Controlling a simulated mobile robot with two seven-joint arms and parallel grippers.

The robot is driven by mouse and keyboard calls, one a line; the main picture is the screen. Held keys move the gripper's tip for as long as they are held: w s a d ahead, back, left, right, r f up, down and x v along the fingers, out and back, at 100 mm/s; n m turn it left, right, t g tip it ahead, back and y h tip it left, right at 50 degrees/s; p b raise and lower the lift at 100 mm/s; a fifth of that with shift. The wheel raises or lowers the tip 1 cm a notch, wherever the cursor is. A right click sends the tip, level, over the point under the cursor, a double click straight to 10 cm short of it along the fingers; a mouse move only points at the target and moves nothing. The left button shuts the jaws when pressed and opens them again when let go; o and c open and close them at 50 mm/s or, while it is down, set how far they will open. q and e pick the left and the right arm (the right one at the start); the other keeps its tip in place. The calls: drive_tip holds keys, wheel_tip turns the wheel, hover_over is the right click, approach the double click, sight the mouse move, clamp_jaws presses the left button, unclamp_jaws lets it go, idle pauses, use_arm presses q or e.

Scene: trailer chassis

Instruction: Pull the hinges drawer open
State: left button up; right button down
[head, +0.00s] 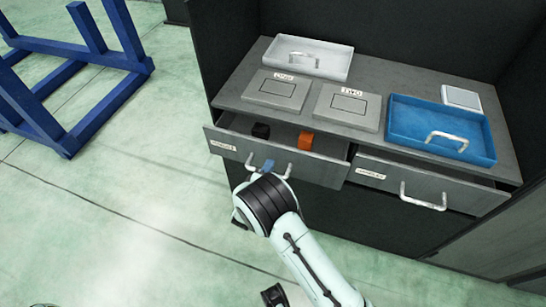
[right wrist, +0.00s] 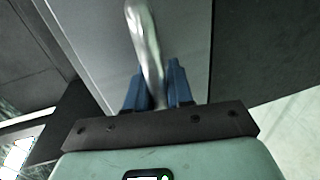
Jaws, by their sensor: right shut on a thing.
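The hinges drawer (head: 322,165) is the left of two grey drawers, with a small white label (head: 222,145) on its front. It stands part way open, and a black piece (head: 261,131) and an orange piece (head: 305,140) show inside. My right gripper (head: 265,166) is at its front, its blue fingers shut on the silver bar handle (head: 289,170). In the right wrist view, the handle (right wrist: 146,40) runs between the two blue fingertips (right wrist: 158,85). My left gripper is not in view.
The right drawer (head: 430,186) has its own handle (head: 423,198). Above are a white tray (head: 335,65), two grey plates marked ONE (head: 275,91) and TWO (head: 347,105), and a blue tray (head: 440,130). A blue frame (head: 75,50) stands at left; the floor between is clear.

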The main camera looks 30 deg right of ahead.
use_arm(q)
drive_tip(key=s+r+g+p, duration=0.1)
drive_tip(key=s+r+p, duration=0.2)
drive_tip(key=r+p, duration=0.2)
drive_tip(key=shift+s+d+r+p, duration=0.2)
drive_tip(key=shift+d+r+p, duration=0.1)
drive_tip(key=shift+p, duration=0.05)
use_arm(e)
drive_tip(key=f+v, duration=0.2)
drive_tip(key=v, duration=0.9)
drive_tip(key=f+v, duration=0.2)
drive_tip(key=v, duration=0.8)
drive_tip(key=shift+s+a, duration=0.55)
drive_tip(key=shift+s, duration=0.05)
drive_tip(key=shift+f, duration=0.1)
drive_tip(key=c, duration=1.1)
unclamp_jaws()
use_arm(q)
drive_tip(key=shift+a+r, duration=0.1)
